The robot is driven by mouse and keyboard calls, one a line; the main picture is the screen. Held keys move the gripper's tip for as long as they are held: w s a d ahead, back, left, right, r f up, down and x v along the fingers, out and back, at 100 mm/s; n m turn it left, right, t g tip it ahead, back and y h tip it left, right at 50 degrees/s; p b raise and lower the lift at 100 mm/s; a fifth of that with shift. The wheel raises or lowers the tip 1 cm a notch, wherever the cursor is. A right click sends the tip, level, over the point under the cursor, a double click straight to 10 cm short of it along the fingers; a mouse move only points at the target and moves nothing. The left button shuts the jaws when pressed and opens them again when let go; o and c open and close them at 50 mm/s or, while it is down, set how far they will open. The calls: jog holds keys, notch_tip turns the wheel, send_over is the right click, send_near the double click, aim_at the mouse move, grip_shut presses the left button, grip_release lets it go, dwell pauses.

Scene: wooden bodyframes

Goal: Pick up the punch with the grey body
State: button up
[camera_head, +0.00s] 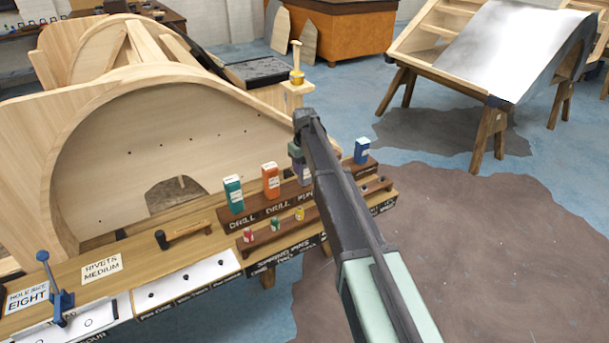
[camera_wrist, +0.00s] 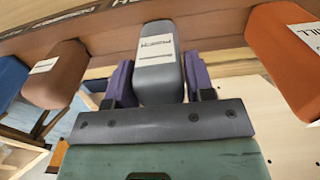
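The punch with the grey body (camera_wrist: 158,85) has a white label and fills the space between my fingers in the wrist view. In the head view it shows only partly at the rack, beside my dark arm link. My gripper (camera_wrist: 159,82) has purple fingers, one on each side of the grey body. The fingers look very close to its sides, but I cannot tell whether they press on it. The punch still appears to stand at the labelled wooden rack (camera_head: 248,218). In the head view my arm hides much of the gripper.
An orange drill (camera_head: 270,180) stands beside the punch and also shows in the wrist view (camera_wrist: 285,60). A teal drill (camera_head: 233,194) stands farther left. A brown-bodied tool (camera_wrist: 55,75) and a blue one (camera_head: 361,150) are on the other side. Small coloured items stand on the lower step.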

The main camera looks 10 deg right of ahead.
jog(key=c, duration=0.6)
jog(key=shift+c, duration=0.2)
jog(key=shift+r, duration=0.1)
